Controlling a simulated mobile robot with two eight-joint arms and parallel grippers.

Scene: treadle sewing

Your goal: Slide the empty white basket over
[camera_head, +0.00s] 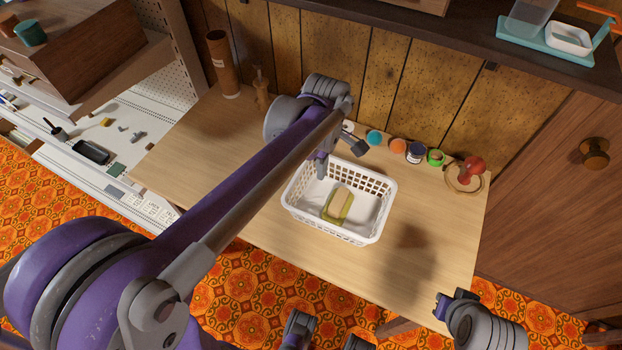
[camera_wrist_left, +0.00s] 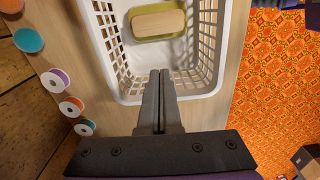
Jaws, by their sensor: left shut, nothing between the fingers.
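The white basket (camera_head: 352,235) stands upright on the light wooden table, with slotted walls. It is not empty: a green dish or sponge with a tan block (camera_head: 338,203) lies inside, and this block also shows in the left wrist view (camera_wrist_left: 158,22). My left gripper (camera_head: 322,170) is shut and empty at the basket's back left. In the left wrist view the closed fingers (camera_wrist_left: 160,75) reach over the basket's near rim (camera_wrist_left: 195,95); contact with the wall cannot be told. Part of my right arm (camera_head: 455,305) shows at lower right; its finger state is unclear.
Several thread spools and small jars (camera_head: 397,146) line the table's back edge, with a red object on a round base (camera_head: 465,180) at the right. A brown cylinder (camera_head: 222,65) and a wooden figure (camera_head: 262,88) stand back left. Table surface is clear left and right of the basket.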

